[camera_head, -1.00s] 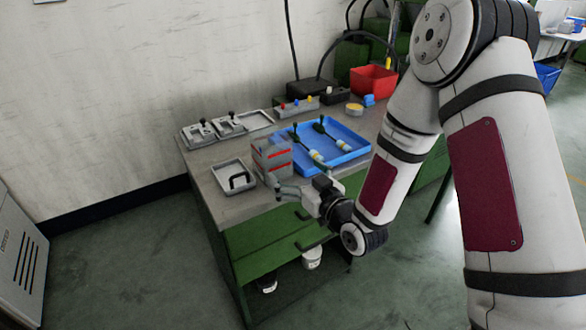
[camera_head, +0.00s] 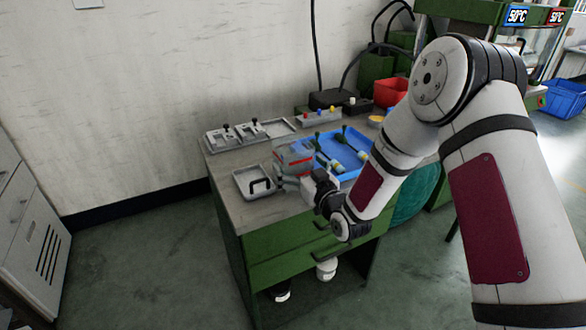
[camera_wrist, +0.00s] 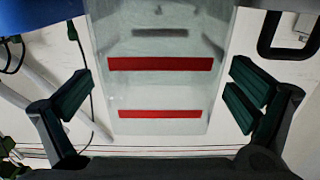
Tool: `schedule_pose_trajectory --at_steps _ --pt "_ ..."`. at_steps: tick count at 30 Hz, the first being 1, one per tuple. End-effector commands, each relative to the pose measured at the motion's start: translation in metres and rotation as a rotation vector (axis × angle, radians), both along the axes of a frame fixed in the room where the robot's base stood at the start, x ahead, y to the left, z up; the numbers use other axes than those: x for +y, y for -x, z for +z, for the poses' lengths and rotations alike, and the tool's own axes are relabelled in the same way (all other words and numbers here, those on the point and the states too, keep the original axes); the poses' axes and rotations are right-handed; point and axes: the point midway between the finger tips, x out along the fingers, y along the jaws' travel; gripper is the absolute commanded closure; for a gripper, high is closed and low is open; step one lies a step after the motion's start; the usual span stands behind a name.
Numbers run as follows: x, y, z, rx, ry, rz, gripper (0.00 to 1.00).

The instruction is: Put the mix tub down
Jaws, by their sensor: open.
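The mix tub, a grey see-through tub with red bands (camera_head: 291,155), stands upright on the grey bench top, between a small grey tray and the blue tray. My gripper (camera_head: 298,182) is at the tub's near side, low down, and hides part of its lower body. In the wrist view the tub (camera_wrist: 160,88) lies between my two fingers. The fingers are open, with a visible gap on each side of the tub. The tub's base is hidden in the head view.
The small grey tray (camera_head: 242,188) with a black handle is left of the tub. The blue tray (camera_head: 352,173) with dark-handled tools is right. Grey fixtures (camera_head: 222,142) stand at the back left. A red bin (camera_head: 391,92) is at the back right.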

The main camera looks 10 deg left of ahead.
Motion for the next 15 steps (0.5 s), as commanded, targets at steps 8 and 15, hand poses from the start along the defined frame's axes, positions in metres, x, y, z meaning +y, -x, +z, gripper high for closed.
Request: schedule_pose_trajectory --at_steps 8,15 --pt "0.018 -0.025 -0.002 0.000 -0.001 -0.001 0.00" --pt "0.019 -0.027 -0.002 0.001 -0.001 -0.001 0.00"
